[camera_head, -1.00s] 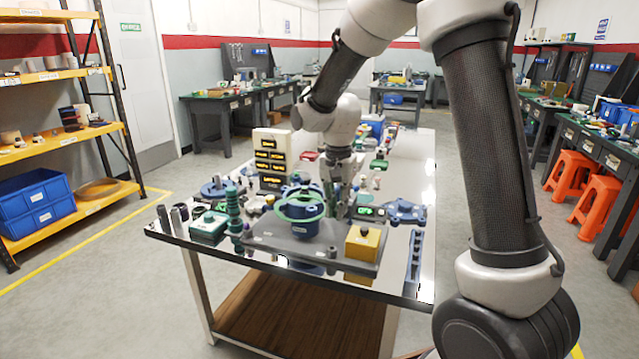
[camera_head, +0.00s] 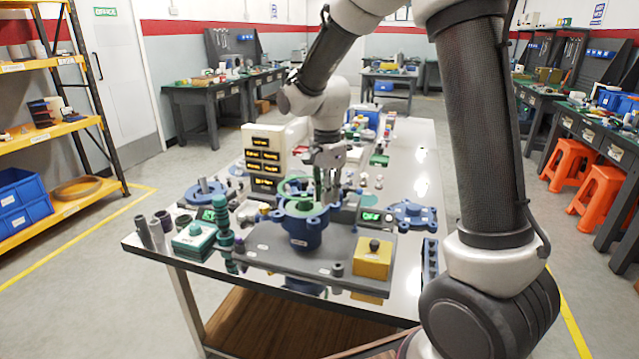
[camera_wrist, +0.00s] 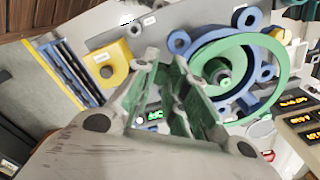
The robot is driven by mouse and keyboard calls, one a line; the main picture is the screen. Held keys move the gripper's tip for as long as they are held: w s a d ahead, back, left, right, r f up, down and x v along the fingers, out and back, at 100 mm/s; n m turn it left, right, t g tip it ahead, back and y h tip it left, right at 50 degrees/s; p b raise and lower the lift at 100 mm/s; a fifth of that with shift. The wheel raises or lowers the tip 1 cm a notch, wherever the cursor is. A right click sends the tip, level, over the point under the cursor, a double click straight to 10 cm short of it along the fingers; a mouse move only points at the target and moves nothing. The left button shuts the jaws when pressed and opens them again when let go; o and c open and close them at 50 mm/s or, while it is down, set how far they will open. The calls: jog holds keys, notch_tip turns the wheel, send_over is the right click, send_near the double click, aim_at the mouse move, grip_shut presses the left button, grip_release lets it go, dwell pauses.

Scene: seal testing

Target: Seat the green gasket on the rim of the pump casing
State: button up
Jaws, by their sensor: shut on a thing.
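The green gasket (camera_head: 283,188) is a thin ring; in the wrist view it shows as a large ring (camera_wrist: 281,74) beside my fingertips. The blue pump casing (camera_head: 305,236) stands upright on a grey base plate; in the wrist view its lugs (camera_wrist: 255,18) show around and through the ring. The gasket looks above the casing and offset from its rim, not evenly around it. The exact gap is unclear. My gripper (camera_head: 326,198) is at the casing's right back side; in the wrist view its fingers (camera_wrist: 167,62) are shut on the gasket's edge. The grip point is partly hidden.
A yellow block (camera_head: 373,260) sits on the grey plate (camera_head: 320,268), right of the casing. A green stacked post (camera_head: 227,248) stands left of it. A blue flanged part (camera_head: 411,213) lies at right, and a display stack (camera_head: 266,160) stands behind.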

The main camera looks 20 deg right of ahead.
jog(key=shift+w+f, duration=0.15)
jog(key=shift+w, duration=0.1)
jog(key=shift+f, duration=1.95)
jog(key=shift+f, duration=0.6)
jog(key=o, duration=0.9)
jog(key=shift+c, duration=0.2)
notch_tip(320, 180, up, 9)
